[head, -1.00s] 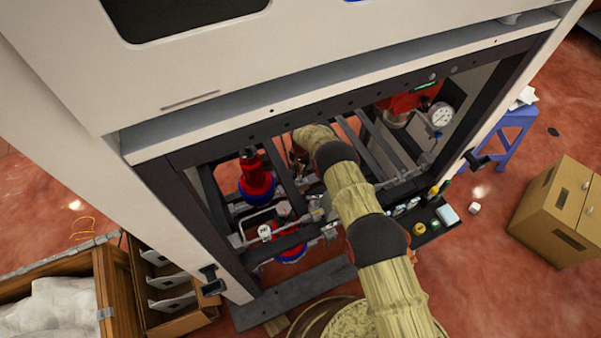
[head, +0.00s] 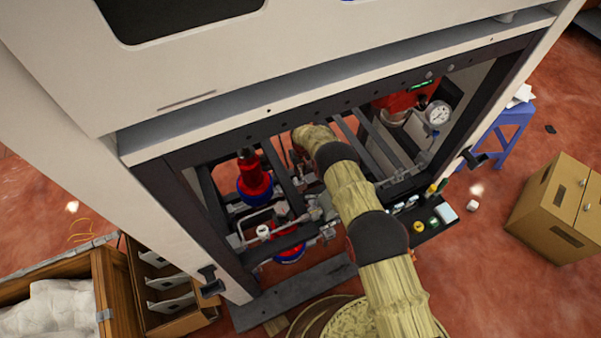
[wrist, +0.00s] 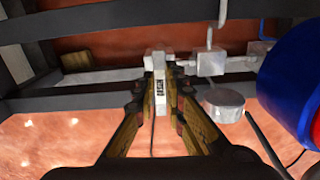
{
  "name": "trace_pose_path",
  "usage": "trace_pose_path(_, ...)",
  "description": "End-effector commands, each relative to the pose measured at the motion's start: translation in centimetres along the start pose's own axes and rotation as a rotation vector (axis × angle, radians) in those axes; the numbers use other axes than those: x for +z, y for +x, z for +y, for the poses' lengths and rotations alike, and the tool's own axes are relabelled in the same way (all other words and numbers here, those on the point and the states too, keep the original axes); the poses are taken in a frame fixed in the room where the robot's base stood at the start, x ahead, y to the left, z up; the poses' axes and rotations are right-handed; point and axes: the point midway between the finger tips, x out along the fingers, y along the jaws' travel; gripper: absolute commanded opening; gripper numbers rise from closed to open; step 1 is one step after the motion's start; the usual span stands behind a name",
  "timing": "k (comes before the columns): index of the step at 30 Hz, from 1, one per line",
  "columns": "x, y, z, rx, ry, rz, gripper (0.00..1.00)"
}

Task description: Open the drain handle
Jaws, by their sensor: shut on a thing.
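In the wrist view, my gripper (wrist: 166,92) is shut on a pale grey-white handle (wrist: 159,84) with a small dark label on its face. I take it to be the drain handle. The fingers stand on either side of it, and its top end meets a grey fitting on the pipe line. In the head view, my arm reaches into the open cabinet bay. The gripper and the held handle cannot be made out clearly there, behind the arm and frame bars.
A red and blue cylinder (head: 255,180) stands left of my arm; a blue one (wrist: 295,80) is close at right in the wrist view. Dark frame bars surround the bay. A pressure gauge (head: 438,115) is at right. A cardboard box (head: 562,210) stands on the floor.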

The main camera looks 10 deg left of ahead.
Motion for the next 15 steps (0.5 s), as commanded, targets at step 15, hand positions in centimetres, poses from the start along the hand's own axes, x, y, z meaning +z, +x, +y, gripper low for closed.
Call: trace_pose_path(15,-0.12,-0.08,0.12,0.001,-0.06,0.003,0.0)
